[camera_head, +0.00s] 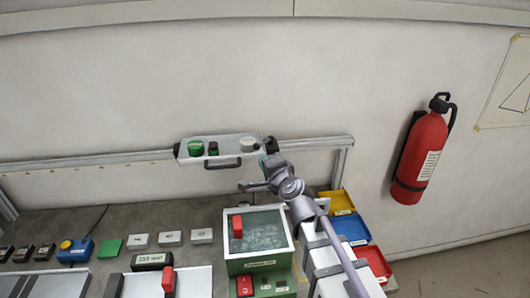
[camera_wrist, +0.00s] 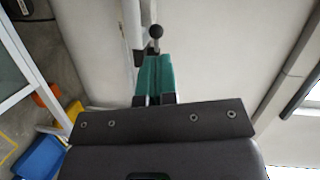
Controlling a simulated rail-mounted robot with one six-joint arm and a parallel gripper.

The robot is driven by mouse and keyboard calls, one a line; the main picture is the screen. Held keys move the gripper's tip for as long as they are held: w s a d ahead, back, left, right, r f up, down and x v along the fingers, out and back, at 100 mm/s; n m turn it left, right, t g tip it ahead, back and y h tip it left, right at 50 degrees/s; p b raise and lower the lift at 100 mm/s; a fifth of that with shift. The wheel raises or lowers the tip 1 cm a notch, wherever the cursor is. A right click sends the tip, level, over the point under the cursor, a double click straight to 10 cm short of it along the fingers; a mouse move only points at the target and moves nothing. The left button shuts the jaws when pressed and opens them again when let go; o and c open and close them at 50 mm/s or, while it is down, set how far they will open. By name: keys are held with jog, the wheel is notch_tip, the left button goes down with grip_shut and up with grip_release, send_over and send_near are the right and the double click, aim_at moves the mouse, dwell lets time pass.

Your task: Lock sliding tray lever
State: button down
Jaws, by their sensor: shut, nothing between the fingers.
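The sliding tray (camera_head: 222,160) is a pale tray on the wall rail, with a dark handle (camera_head: 222,165) on its front. A dark lever (camera_head: 271,145) stands at its right end. In the wrist view a lever with a black ball knob (camera_wrist: 155,32) shows just beyond my fingertips. My gripper (camera_head: 263,162) is beside the tray's right end. Its teal fingers (camera_wrist: 154,62) are shut together with nothing between them. The knob appears in line with the fingertips; I cannot tell whether they touch the lever. The lever's lower part is partly hidden by the fingers.
Green containers (camera_head: 196,148) and a white round item (camera_head: 249,144) sit in the tray. Below are a green box with a clear top (camera_head: 262,228) and yellow, blue and red bins (camera_head: 350,230). A fire extinguisher (camera_head: 421,152) hangs at right. The wall above the tray is clear.

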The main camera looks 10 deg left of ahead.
jog(key=s, duration=0.4)
jog(key=shift+d+r, duration=0.2)
jog(key=shift+r, duration=0.05)
jog(key=s+f+n+g, duration=0.6)
jog(key=f+n+g, duration=0.1)
jog(key=f+n, duration=0.2)
jog(key=s+d+f+g+h+b, duration=0.2)
jog(key=s+d+f+g+h, duration=0.1)
jog(key=d, duration=0.9)
jog(key=s+d+f+n+g+h+b, duration=0.1)
jog(key=s+d+f+g+h, duration=0.3)
jog(key=d, duration=0.9)
notch_tip(320, 180, down, 3)
jog(key=shift+s+h+b, duration=0.4)
jog(key=shift+s+h, duration=0.4)
